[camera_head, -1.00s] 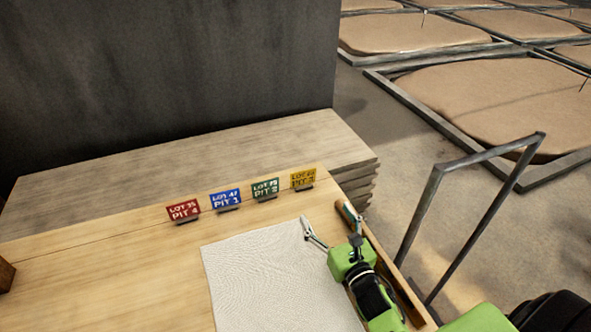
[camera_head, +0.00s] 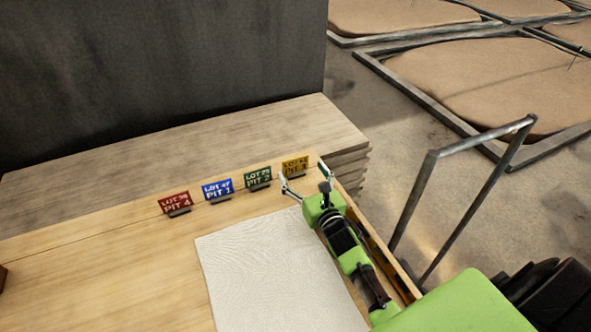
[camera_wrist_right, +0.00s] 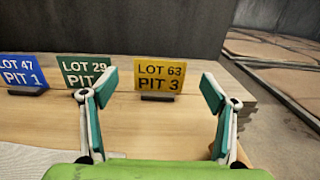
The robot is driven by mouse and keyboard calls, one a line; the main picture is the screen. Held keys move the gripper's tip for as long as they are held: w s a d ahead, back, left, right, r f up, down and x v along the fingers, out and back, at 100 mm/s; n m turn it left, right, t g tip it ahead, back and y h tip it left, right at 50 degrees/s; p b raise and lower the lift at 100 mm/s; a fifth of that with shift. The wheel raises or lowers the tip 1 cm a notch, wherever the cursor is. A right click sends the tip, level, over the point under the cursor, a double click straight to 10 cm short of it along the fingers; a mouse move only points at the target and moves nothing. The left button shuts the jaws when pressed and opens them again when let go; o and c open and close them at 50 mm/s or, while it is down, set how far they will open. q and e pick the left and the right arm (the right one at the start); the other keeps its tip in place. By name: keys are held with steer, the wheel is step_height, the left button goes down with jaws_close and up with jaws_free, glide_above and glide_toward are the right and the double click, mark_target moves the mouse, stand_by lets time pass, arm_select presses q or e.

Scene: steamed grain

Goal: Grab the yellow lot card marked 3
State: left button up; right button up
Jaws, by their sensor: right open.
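The yellow lot card (camera_head: 295,165) stands upright in a dark holder at the right end of a row of cards on the wooden table. In the right wrist view the yellow card (camera_wrist_right: 160,73) reads "LOT 63 PIT 3" and shows between the two fingers. My right gripper (camera_head: 304,184) is open and empty, just in front of the card on its near side. In the wrist view its fingers (camera_wrist_right: 157,100) stand wide apart, one on each side of the card, not touching it. The left finger overlaps the green card in the view. My left gripper is not in view.
A green card (camera_head: 257,177), a blue card (camera_head: 217,189) and a red card (camera_head: 175,203) stand in holders to the left. A pale textured mat (camera_head: 265,275) lies in front. A raised wooden edge (camera_head: 385,255) runs along the table's right side. A metal rail (camera_head: 425,190) stands beyond it.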

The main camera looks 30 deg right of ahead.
mark_target(296, 161)
steer(key=w, duration=0.4)
steer(key=shift+d, duration=0.2)
steer(key=c, duration=1.1)
steer(key=shift+o, duration=0.2)
steer(key=shift+r, duration=0.15)
